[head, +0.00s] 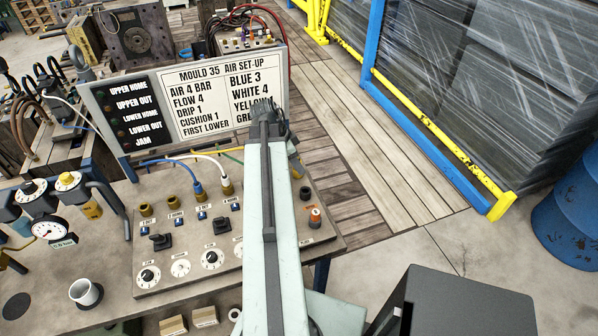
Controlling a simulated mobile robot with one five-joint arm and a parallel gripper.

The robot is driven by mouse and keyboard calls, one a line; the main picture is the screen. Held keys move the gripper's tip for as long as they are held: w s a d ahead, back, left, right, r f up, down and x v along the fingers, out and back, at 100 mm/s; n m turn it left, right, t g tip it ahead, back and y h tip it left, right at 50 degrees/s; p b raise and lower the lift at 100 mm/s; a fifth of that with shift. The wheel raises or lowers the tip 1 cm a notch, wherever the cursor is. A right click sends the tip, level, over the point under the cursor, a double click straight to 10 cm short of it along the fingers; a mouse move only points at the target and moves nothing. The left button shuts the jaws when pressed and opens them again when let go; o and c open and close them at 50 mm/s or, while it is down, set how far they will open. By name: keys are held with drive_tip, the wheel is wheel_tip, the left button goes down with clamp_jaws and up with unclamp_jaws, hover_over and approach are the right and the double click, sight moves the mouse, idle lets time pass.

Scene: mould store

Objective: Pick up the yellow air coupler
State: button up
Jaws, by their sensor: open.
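A yellow-green hose (230,151) runs along the back of the sloped control panel (160,281) and passes behind my arm. I cannot make out a yellow coupler; its end is hidden there. A blue hose (182,166) and a white hose (208,158) end at brass fittings on the panel. Two brass ports (145,210) to their left have no hose on them. My arm rises over the panel from the bottom middle to a dark joint in front of the sign. My gripper cannot be made out; the arm hides what lies behind it.
The sign (215,100) stands behind the panel. A gauge (47,230) with regulators and a white cup (86,293) are on the left of the bench. An orange knob (315,215) sticks up at the panel's right. A blue-yellow rail (435,120) and blue drum (570,220) stand right.

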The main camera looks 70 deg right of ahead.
clamp_jaws()
wheel_tip(320, 180, up, 10)
drive_tip(key=p, duration=1)
drive_tip(key=shift+r+p, duration=0.15)
drive_tip(key=shift+p, duration=0.2)
